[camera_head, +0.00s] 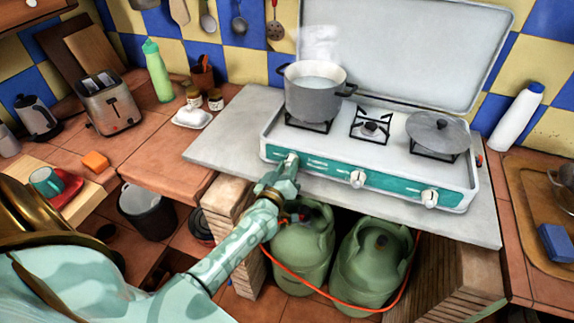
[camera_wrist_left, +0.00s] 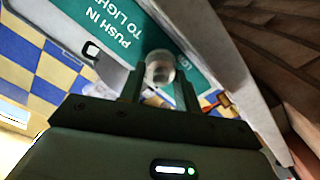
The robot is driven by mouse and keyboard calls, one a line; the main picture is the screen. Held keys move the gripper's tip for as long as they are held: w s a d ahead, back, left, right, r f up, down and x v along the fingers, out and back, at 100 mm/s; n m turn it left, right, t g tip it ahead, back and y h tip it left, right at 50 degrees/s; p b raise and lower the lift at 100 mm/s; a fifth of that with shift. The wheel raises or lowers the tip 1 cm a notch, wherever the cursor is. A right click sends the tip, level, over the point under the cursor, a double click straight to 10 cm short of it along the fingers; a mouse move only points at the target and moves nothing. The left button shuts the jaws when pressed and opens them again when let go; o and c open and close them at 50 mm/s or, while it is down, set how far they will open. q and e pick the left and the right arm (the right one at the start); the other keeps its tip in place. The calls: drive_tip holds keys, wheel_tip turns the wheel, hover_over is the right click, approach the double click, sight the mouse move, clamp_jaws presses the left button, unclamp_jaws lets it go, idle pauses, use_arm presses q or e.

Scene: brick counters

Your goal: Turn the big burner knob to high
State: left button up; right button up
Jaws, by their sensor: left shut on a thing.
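The white gas stove (camera_head: 400,150) has a teal front panel with three white knobs: a left knob (camera_head: 291,158), a middle knob (camera_head: 357,179) and a right knob (camera_head: 430,198). My left gripper (camera_head: 289,170) is at the left knob, below the burner with the steaming pot. In the left wrist view, the two fingers of my left gripper (camera_wrist_left: 160,88) are on either side of the round pale knob (camera_wrist_left: 160,68), shut on it. The panel there reads "PUSH IN TO LIGHT". The knob's pointer direction cannot be made out. My right gripper is not in view.
A grey pot (camera_head: 315,95) steams on the left burner; the middle burner (camera_head: 371,127) is bare. A grey lid (camera_head: 438,132) rests on the right burner. Green gas bottles (camera_head: 375,265) and an orange hose (camera_head: 330,297) are under the counter. The stove lid (camera_head: 405,50) stands open behind.

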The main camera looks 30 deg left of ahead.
use_arm(q)
drive_tip(key=n, duration=0.5)
drive_tip(key=shift+n+p, duration=0.3)
drive_tip(key=shift+p, duration=0.1)
drive_tip(key=n, duration=0.5)
drive_tip(key=shift+a+f+n, duration=0.1)
drive_tip(key=shift+f+n, duration=0.1)
drive_tip(key=shift+n, duration=0.2)
drive_tip(key=o, duration=1)
drive_tip(key=shift+s, duration=0.1)
drive_tip(key=p+v, duration=0.1)
drive_tip(key=v, duration=1.5)
drive_tip(key=shift+s+p, duration=0.1)
drive_tip(key=shift+p, duration=0.3)
